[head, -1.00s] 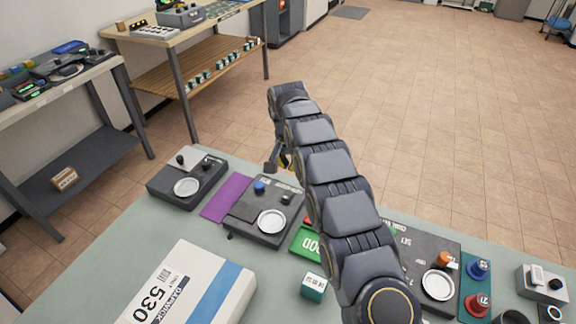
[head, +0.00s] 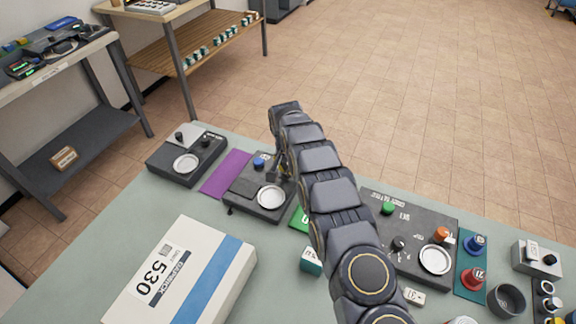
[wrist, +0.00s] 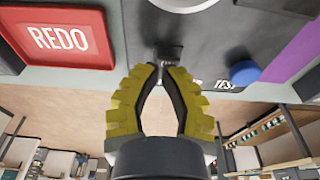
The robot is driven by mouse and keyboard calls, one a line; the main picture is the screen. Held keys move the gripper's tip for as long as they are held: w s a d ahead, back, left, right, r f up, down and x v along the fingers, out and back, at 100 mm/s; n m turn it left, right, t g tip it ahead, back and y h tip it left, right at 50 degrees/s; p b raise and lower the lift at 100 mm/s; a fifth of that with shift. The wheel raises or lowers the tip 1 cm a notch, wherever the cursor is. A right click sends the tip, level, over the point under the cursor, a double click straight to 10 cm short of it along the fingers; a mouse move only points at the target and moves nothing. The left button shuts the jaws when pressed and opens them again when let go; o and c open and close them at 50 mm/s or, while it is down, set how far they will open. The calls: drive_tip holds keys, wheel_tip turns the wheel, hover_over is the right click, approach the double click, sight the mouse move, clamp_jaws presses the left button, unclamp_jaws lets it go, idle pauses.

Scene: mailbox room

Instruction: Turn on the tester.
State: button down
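The tester (head: 240,207) is a dark grey box on the table, with a white round dish on it. In the wrist view its dark panel (wrist: 215,45) carries a blue knob (wrist: 244,73) beside lettering that reads like "TEST". A small black switch (wrist: 168,51) stands near the panel's edge. My gripper (wrist: 163,68) has yellow ribbed fingers with dark inner pads. Its fingertips come together right at the switch, with nothing visibly held. I cannot tell whether they touch it. In the head view my arm hides most of the gripper.
A red REDO tray (wrist: 58,38) lies beside the tester, and a purple mat (head: 226,174) lies on its other side. Another grey device (head: 187,155) stands at left, and a larger panel (head: 410,220) at right. A white box marked 530 (head: 205,270) lies in front.

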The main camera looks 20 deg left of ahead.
drive_tip(key=shift+s+f, duration=0.25)
drive_tip(key=shift+f, duration=0.2)
drive_tip(key=shift+w, duration=0.1)
drive_tip(key=shift+w+r, duration=0.3)
drive_tip(key=shift+w, duration=0.4)
wheel_tip(320, 180, up, 5)
drive_tip(key=shift+s+f, duration=0.1)
drive_tip(key=shift+f, duration=0.05)
drive_tip(key=s+r, duration=0.4)
drive_tip(key=r, duration=0.4)
drive_tip(key=shift+s+r, duration=0.15)
drive_tip(key=shift+s, duration=0.05)
